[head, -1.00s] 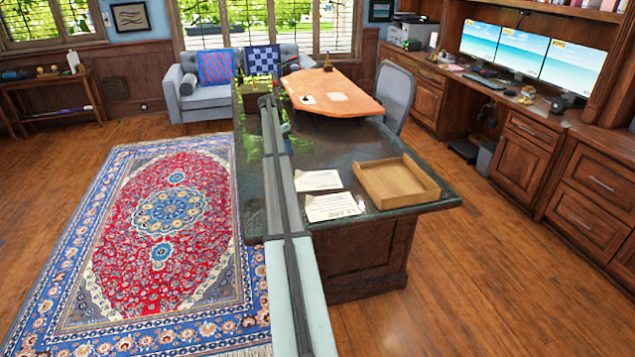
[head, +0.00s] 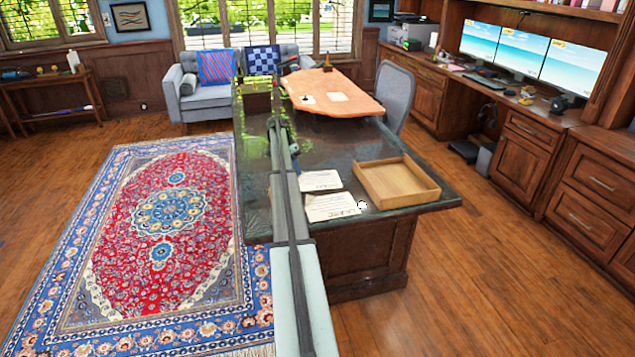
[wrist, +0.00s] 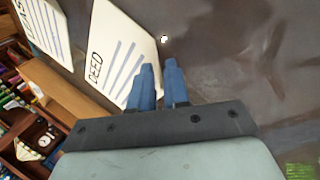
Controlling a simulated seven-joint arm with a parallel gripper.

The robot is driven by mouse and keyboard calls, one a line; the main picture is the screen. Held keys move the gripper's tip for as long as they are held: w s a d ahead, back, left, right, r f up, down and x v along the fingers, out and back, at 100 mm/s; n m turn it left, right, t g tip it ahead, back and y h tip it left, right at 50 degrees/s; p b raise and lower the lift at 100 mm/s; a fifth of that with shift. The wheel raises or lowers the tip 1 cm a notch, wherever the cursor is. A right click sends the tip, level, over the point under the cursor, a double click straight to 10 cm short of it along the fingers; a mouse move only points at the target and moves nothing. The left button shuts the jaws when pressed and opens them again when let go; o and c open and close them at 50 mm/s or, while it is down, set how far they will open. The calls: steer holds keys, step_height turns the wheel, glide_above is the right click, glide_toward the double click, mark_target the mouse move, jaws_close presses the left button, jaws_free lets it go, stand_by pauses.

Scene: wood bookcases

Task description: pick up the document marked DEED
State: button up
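The document marked DEED (wrist: 121,52) is a white sheet with blue lines in the wrist view, lying on the dark desk top. In the head view it appears to be the farther of two sheets (head: 321,181), its left end close to my arm. My gripper (wrist: 159,64) has two blue fingers with a narrow gap between them and nothing visible in it. In the wrist view the fingers overlap the lower right edge of the DEED sheet; their height above it is unclear. In the head view the gripper (head: 293,148) is mostly hidden by my arm.
A second document (head: 334,207), apparently marked LEASE, lies nearer beside it; it also shows in the wrist view (wrist: 43,27). An open wooden tray (head: 400,181) stands right of both sheets.

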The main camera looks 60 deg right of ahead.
steer(key=shift+c, duration=0.2)
jaws_close()
